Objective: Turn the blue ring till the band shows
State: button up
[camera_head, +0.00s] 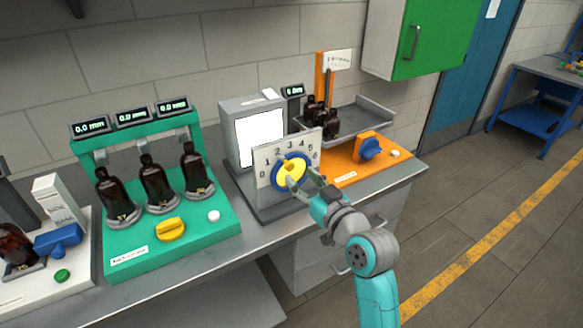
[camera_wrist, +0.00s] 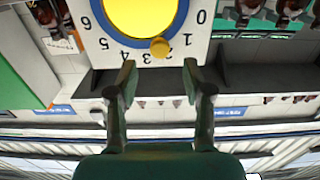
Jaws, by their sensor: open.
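The blue ring (camera_head: 277,180) surrounds a yellow disc (camera_head: 292,172) on a pale upright dial plate (camera_head: 262,158) marked 0 to 6. In the wrist view the blue ring (camera_wrist: 134,43) and yellow disc (camera_wrist: 140,14) appear upside down and cut off at the top. A small yellow knob (camera_wrist: 159,46) on the ring is near the 2. My gripper (camera_head: 303,181) is open in front of the dial. In the wrist view my gripper's fingertips (camera_wrist: 159,72) are apart, on either side of the small knob's line, holding nothing. The white panel (camera_head: 260,136) behind the dial looks blank; no band is visible.
A green stand (camera_head: 180,238) with amber bottles and a yellow knob is left of the dial. An orange base (camera_head: 350,168) with a blue knob is to the right. A grey tray (camera_head: 372,120) with dark bottles is behind. Open floor lies at right.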

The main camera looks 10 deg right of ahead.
aim_at(291, 167)
jog(key=shift+x, duration=2.8)
grip_shut()
